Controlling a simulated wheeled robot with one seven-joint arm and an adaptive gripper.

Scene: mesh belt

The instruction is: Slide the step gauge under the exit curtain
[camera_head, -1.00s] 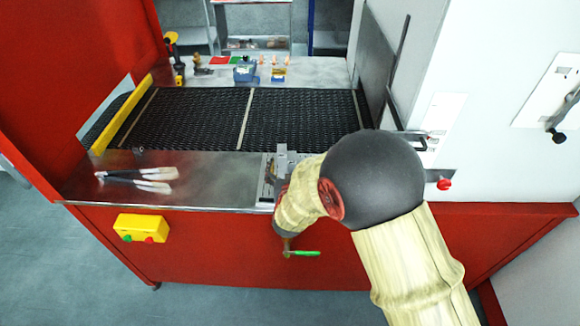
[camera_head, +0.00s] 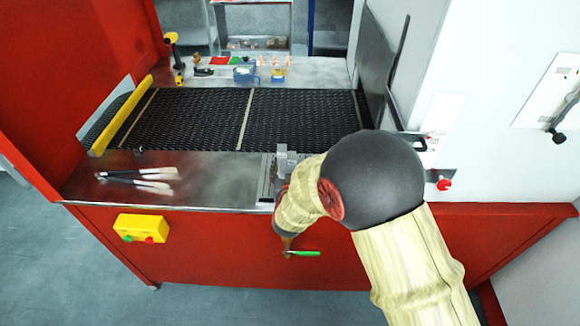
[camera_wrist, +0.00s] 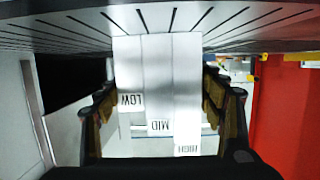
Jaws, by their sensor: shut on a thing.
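The step gauge (camera_wrist: 158,85) is a pale stepped block with LOW, MID and HIGH printed upside down in the wrist view. My gripper (camera_wrist: 159,100) is shut on it, one finger at each side. In the head view the step gauge (camera_head: 282,160) stands up as a small grey shape at the bench's front edge, just beyond my wrist. My fingers are mostly hidden there by my arm. The dark panel (camera_head: 375,60) at the right end of the belt may be the exit curtain; its lower edge is partly hidden by my arm.
The black mesh belt (camera_head: 300,115) runs behind the steel front ledge (camera_head: 215,180). Brushes (camera_head: 140,178) lie at the ledge's left. A slotted plate (camera_wrist: 50,35) lies close to the gauge. Tape dispensers (camera_head: 245,73) and small items stand on the back ledge. A yellow bar (camera_head: 122,115) crosses the belt's left end.

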